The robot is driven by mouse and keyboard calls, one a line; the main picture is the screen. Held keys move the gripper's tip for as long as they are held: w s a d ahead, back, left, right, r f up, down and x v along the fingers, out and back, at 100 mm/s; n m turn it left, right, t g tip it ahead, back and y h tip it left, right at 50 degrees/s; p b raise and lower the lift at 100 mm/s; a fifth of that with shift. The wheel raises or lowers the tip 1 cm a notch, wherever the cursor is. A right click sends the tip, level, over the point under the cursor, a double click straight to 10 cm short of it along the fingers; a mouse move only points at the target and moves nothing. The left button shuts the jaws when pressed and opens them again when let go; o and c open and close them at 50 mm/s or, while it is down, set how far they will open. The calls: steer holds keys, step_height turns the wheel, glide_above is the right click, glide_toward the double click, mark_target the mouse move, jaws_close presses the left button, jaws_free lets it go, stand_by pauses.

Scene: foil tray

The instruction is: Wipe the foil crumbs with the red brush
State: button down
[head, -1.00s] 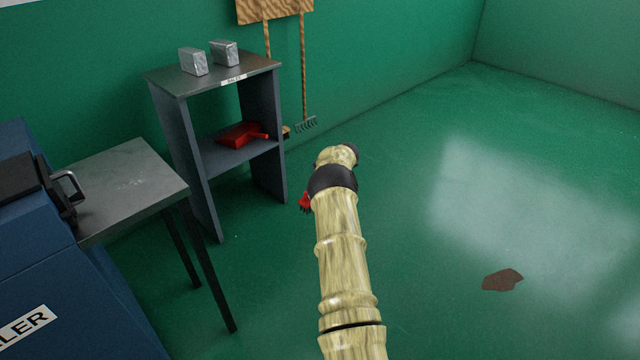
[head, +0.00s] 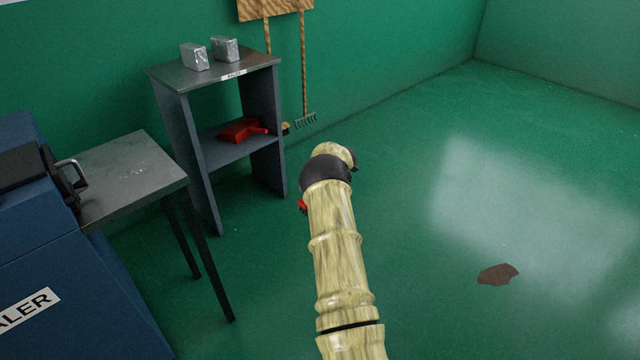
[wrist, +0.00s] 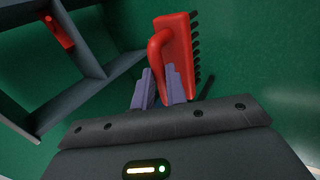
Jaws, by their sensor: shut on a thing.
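The red brush (wrist: 180,48) has a curved handle and dark bristles along its right side in the wrist view. My gripper (wrist: 160,85) is shut on its handle, with a purple finger on either side. In the head view only a small red bit of the brush (head: 303,205) shows beside my arm; the gripper is hidden there. Pale foil crumbs (head: 136,171) lie scattered on the grey metal table (head: 110,200) at the left. The brush is off to the right of this table, apart from it.
A grey shelf stand (head: 190,150) holds two silver blocks (head: 210,53) on top and a red dustpan (head: 243,130) on its lower shelf. A blue baler (head: 60,270) adjoins the table. A brown patch (head: 498,274) lies on the otherwise open green floor at right.

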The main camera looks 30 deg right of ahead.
steer(key=s+a+f+m+g+h, duration=0.2)
steer(key=s+a+m, duration=0.2)
steer(key=a, duration=0.5)
steer(key=s+a+f+m+g+h, duration=0.2)
steer(key=s+a+m+h, duration=0.1)
steer(key=a+m, duration=0.5)
steer(key=s+a+f+m+g+h, duration=0.2)
steer(key=s+a+m, duration=0.4)
steer(key=a, duration=0.4)
steer(key=shift+a+f+m+g, duration=0.2)
steer(key=shift+a+m+g, duration=0.2)
steer(key=shift+m+g, duration=0.15)
